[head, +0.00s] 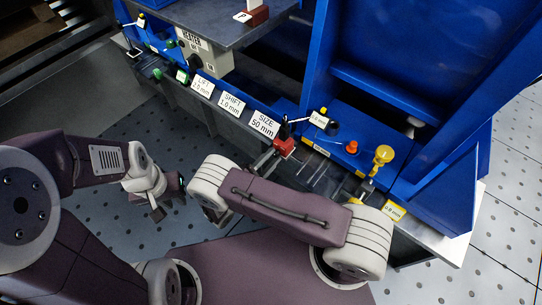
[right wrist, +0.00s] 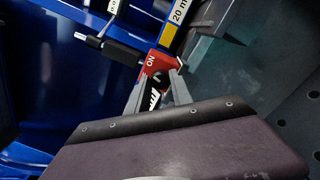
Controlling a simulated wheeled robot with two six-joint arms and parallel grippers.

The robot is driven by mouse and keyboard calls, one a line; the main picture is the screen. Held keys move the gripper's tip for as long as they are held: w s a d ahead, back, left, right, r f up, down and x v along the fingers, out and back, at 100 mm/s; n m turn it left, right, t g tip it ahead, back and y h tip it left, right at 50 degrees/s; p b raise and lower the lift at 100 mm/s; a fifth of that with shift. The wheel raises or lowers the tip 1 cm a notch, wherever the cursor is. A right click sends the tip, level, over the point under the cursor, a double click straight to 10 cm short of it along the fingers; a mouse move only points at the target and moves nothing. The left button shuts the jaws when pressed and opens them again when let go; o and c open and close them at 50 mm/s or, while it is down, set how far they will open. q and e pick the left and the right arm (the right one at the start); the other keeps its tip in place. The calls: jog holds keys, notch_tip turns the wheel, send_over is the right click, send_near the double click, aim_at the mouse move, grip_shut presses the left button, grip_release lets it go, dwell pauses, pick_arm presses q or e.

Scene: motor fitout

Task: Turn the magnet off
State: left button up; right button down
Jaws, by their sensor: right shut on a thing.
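My right gripper (right wrist: 158,90) is shut on this knob, one finger on each side.
White cards reading LIFT, SHIFT and SIZE (head: 265,124) line the bench edge left of the magnet. A yellow knob (head: 383,154) and a red-orange knob (head: 352,147) stand to its right. A tall blue frame (head: 410,60) rises behind. A black-handled rod (right wrist: 122,52) lies close beside the magnet.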

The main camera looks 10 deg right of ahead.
jog(key=shift+m+p, duration=0.5)
jog(key=shift+m, duration=1.4)
jog(key=c, duration=1.1)
grip_release()
jog(key=b+v, duration=0.2)
jog(key=v, duration=0.7)
